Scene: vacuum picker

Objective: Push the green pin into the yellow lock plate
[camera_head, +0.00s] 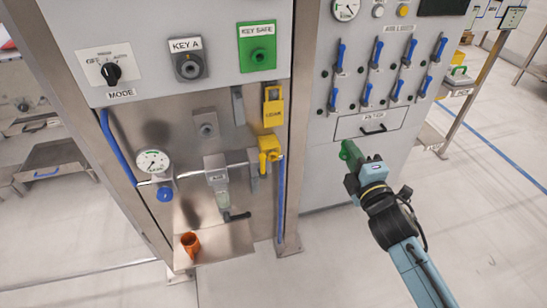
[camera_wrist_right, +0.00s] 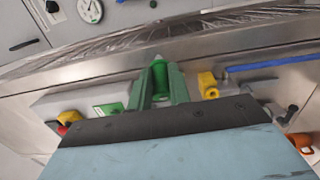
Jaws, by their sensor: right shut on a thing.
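My right gripper (camera_head: 347,154) is shut on the green pin (camera_wrist_right: 158,79), which sits between its green fingers and has a pale grey tip. In the head view it is in front of the cabinet, right of the post and just below the drawer. The yellow lock plate appears to be the yellow block (camera_head: 269,150) on the pipe in the left bay, left of the gripper and clear of it. A yellow block also shows right of the fingers in the wrist view (camera_wrist_right: 208,86). Its hole cannot be made out. My left gripper is not in view.
A yellow padlock-shaped tag (camera_head: 273,107) hangs above the block. A steel post (camera_head: 300,110) stands between the bay and the gripper. A blue pipe (camera_head: 281,200) runs down beside it. An orange cup (camera_head: 190,244) stands on the lower shelf. Open floor lies in front.

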